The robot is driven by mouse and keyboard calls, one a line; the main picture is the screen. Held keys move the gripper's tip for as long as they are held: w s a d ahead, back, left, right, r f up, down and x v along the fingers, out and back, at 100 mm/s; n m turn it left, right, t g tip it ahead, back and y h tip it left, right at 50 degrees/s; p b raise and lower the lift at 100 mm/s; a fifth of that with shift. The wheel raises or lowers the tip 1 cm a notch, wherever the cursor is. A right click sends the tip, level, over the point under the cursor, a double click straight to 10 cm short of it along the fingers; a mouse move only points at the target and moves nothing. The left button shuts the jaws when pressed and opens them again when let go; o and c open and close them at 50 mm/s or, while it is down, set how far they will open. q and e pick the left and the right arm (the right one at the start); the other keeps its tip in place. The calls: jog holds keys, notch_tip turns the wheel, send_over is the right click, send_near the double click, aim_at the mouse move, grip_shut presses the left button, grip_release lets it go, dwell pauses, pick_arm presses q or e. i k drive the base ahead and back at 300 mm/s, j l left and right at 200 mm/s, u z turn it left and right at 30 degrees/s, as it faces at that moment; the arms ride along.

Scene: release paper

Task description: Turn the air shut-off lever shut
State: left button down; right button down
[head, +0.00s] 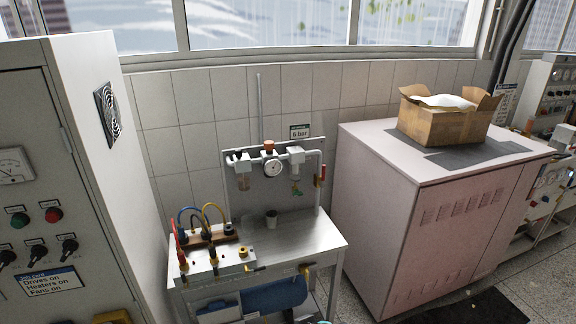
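A grey panel (268,198) on the small metal bench carries air fittings with a round pressure gauge (273,167). At its right side a small red lever (323,172) sits by the pipe, pointing roughly up and down; it looks like the air shut-off lever, but it is small here. An orange-yellow fitting (305,270) shows at the bench's front edge. Neither of my grippers is in view.
The metal bench (310,232) holds a manifold block (217,266) with coloured hoses and a small cup (271,217). A grey control cabinet (95,75) stands at left. A pinkish cabinet (385,190) with an open cardboard box (445,125) stands close at right.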

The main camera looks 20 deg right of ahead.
aim_at(322, 182)
jog(key=i+l+z, duration=0.1)
jog(key=z, duration=0.3)
jog(key=i+z, duration=0.1)
jog(key=z, duration=0.3)
jog(key=i+l+z, duration=0.1)
jog(key=z, duration=0.3)
jog(key=i+z, duration=0.95)
jog(key=i+j+z, duration=0.1)
jog(key=i+z, duration=0.35)
jog(key=i+l+z, duration=0.1)
jog(key=i+z, duration=0.2)
jog(key=i, duration=0.2)
jog(key=i+z, duration=0.3)
jog(key=i, duration=0.25)
jog(key=i+z, duration=0.35)
jog(key=i+j+z, duration=0.15)
jog(key=i+z, duration=0.2)
jog(key=i+u, duration=0.15)
jog(key=u, duration=0.4)
jog(key=i+l+u, duration=0.1)
jog(key=u, duration=0.7)
jog(key=i+l+u, duration=0.1)
jog(key=u, duration=0.3)
